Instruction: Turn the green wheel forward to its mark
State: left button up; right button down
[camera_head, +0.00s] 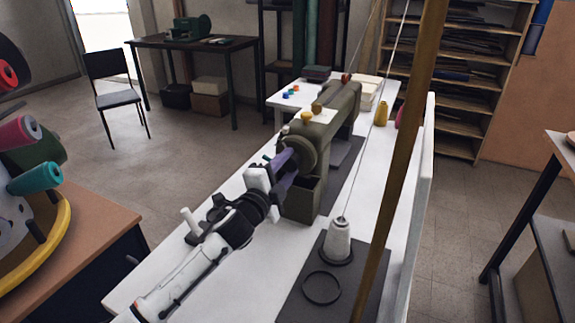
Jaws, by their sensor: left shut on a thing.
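An olive green sewing machine (338,112) stands on a white table, and its green wheel (308,152) is on the end facing me. My left gripper (287,161) reaches in from the lower left and is shut on the near side of the wheel's rim. The fingers and the purple-grey part by them cover some of the wheel. I cannot make out the mark from here. My right gripper is not in view.
A brown pole (405,150) rises close in front. A spool rack (45,240) stands at left.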

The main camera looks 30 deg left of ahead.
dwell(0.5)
pick_arm(q)
jog(key=o, duration=1)
jog(key=shift+a, duration=0.1)
jog(key=shift+o, duration=0.2)
jog(key=s, duration=1)
jog(key=shift+s+d+b, duration=0.2)
jog(key=shift+d+b, duration=0.15)
